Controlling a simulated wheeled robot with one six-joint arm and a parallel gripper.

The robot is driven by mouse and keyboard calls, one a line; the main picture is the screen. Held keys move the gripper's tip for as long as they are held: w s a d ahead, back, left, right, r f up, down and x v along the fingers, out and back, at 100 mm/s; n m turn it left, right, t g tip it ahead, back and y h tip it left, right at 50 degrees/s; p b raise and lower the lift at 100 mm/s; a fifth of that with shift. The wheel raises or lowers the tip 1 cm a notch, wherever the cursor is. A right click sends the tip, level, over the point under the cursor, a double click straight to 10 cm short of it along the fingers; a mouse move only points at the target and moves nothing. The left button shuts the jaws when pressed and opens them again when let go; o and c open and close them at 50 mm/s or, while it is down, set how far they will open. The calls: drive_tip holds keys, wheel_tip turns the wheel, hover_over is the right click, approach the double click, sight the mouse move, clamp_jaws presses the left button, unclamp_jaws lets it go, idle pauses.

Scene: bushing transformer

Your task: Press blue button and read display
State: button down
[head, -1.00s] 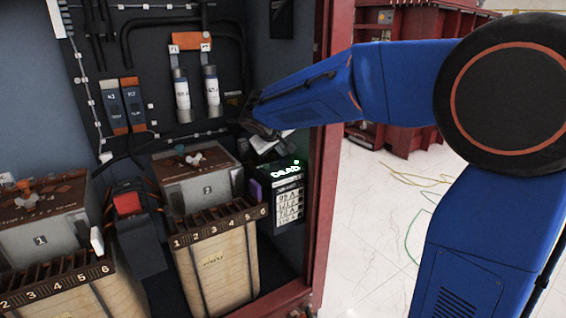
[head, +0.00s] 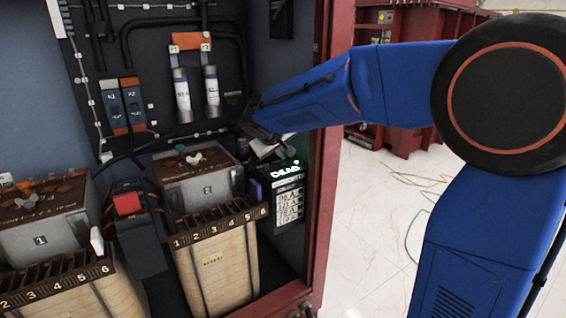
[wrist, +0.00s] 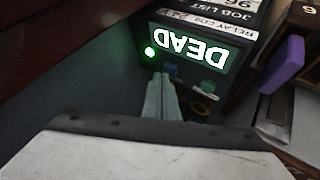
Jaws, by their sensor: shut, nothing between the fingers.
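A dark box with a lit display (head: 285,171) stands at the right inside the cabinet. The display reads "DEAD" in glowing letters and also shows, upside down, in the wrist view (wrist: 191,50). A green light glows beside it. My gripper (wrist: 161,78) is shut and empty, its tips close to the box face by the display's edge. Whether they touch it cannot be told. Another button-like shape near the fingertips is partly hidden. In the head view my gripper (head: 264,149) is just above the box.
A purple block (head: 253,190) sits left of the box, beside a numbered slotted rack (head: 215,225). Grey unit 2 (head: 200,185) and a red-topped block (head: 127,203) stand further left. The red cabinet post (head: 322,190) is close on the right.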

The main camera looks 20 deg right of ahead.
sight(282, 163)
drive_tip(key=shift+f, duration=0.4)
idle(0.6)
drive_tip(key=shift+r, duration=0.9)
drive_tip(key=shift+r, duration=0.1)
drive_tip(key=shift+r, duration=2.4)
